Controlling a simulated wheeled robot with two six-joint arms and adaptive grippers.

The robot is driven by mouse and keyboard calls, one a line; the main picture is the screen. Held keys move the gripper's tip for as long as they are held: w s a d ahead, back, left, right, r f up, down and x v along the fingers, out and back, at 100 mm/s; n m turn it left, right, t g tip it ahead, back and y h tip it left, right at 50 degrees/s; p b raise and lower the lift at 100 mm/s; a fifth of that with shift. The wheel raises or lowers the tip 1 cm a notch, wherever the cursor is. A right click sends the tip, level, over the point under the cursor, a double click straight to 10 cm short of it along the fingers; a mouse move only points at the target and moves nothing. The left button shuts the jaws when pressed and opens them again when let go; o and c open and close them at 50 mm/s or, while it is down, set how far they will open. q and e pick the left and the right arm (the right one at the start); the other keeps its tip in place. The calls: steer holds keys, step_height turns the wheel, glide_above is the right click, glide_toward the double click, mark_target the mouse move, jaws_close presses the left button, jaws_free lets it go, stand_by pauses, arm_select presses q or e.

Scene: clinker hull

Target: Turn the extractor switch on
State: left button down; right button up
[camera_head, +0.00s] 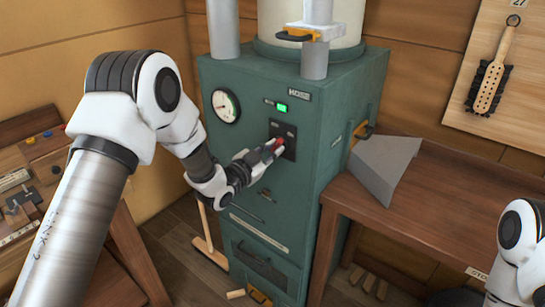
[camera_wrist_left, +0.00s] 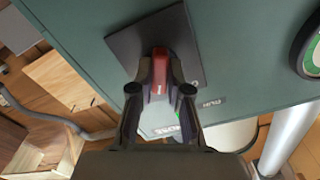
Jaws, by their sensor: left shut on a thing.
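The extractor switch (camera_head: 279,142) is a small red lever on a dark plate (camera_head: 290,130) on the front of the green cabinet (camera_head: 235,150). In the left wrist view the red lever (camera_wrist_left: 160,66) stands out from the dark plate (camera_wrist_left: 128,45), with a pale mark on it. My left gripper (camera_head: 272,149) is at the plate, shut on the red lever; its fingers (camera_wrist_left: 160,88) lie on both sides of it. The fingers hide part of the lever. My right gripper is out of view; only part of my right arm shows at the lower right.
A green lamp (camera_head: 281,108) glows above the plate, and a round gauge (camera_head: 225,105) sits to its left. A grey wedge-shaped hood (camera_head: 384,165) is right of the cabinet on a wooden bench (camera_head: 440,205). A brush (camera_head: 491,75) hangs on the wall board.

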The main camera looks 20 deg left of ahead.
arm_select(q)
steer(key=shift+m+b, duration=0.65)
steer(key=shift+m, duration=0.35)
steer(key=c, duration=1.1)
jaws_free()
steer(key=v, duration=1.2)
